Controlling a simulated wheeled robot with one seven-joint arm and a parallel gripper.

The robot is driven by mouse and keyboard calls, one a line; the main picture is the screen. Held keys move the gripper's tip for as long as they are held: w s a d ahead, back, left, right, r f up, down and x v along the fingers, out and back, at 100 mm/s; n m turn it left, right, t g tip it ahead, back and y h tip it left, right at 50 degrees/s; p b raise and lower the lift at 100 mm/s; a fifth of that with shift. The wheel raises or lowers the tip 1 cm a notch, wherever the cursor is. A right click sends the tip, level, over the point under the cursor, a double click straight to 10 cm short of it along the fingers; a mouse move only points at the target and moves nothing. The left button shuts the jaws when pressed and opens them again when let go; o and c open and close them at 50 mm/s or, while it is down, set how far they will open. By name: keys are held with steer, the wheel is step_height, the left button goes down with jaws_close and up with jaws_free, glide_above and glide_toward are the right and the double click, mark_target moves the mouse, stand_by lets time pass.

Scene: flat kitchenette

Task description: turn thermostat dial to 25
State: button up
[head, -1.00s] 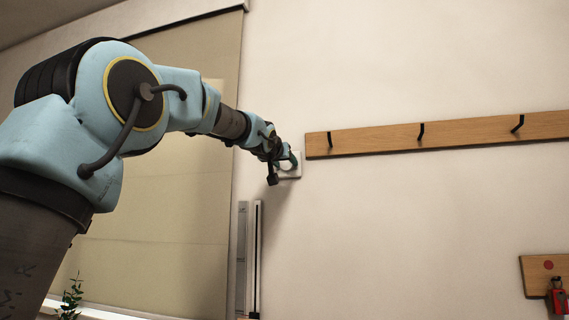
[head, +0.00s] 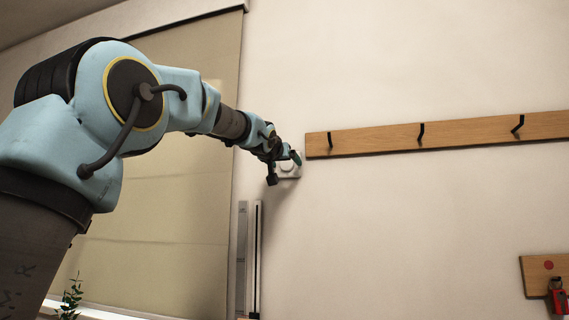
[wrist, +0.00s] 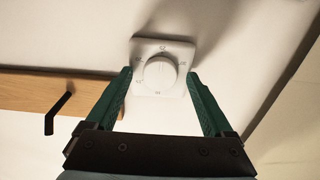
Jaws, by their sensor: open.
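The thermostat is a white square plate (wrist: 181,53) on the wall with a round white dial (wrist: 160,72) in its middle. Small marks ring the dial, too small to read, so I cannot tell its setting. In the head view the thermostat (head: 290,171) is partly hidden behind my gripper (head: 291,157). In the wrist view my gripper (wrist: 160,75) is open, with one green finger on each side of the dial. The fingers show gaps to the dial on both sides, and nothing is held.
A wooden rail (head: 375,138) with black hooks starts just right of the thermostat; it also shows in the wrist view (wrist: 50,95). A blind (head: 160,200) hangs at the left. A small board (head: 540,268) with a red padlock (head: 558,297) is at lower right.

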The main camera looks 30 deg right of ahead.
steer(key=b+v, duration=0.3)
steer(key=v, duration=0.7)
steer(key=shift+s+a, duration=0.3)
steer(key=w+a+f+n+g+y, duration=0.1)
steer(key=w+a+f+y, duration=0.35)
steer(key=f, duration=0.75)
steer(key=w+a+f+n+g+y, duration=0.1)
steer(key=a+f+n+g, duration=0.1)
steer(key=a+f, duration=0.8)
steer(key=w+a+f+n+g+y, duration=0.1)
steer(key=w+a+f+y, duration=0.2)
steer(key=f, duration=1.1)
steer(key=s+a+f+n+g+y, duration=0.1)
steer(key=s+a+f+g, duration=0.2)
steer(key=s+a+f, duration=0.7)
steer(key=s+a+f+n+g+y+p, duration=0.1)
steer(key=s+a+f+g, duration=0.3)
steer(key=s+a+f, duration=0.6)
step_height(320, 180, down, 4)
steer(key=shift+f+n+g+y, duration=0.2)
steer(key=shift+n+g+y, duration=0.1)
steer(key=shift+n+y, duration=0.45)
steer(key=shift+s, duration=0.1)
